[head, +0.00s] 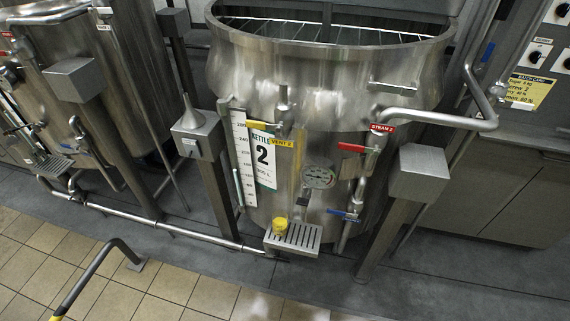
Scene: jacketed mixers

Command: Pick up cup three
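No cup marked three can be made out. A small yellow object (280,226), perhaps a cup or a valve cap, sits at the back left of the slotted drip tray (308,246) under kettle 2. It is too small to read any mark on it. Kettle 2 (345,85) is a large open steel vessel with a "KETTLE 2" sign (263,163). My gripper is not in view.
Another steel kettle (120,90) stands at left, with its own slotted tray (53,166). Steel posts (203,140) and a low pipe (190,234) run before the kettles. A bent rail (95,265) rises at lower left. Tiled floor (190,293) is clear in front.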

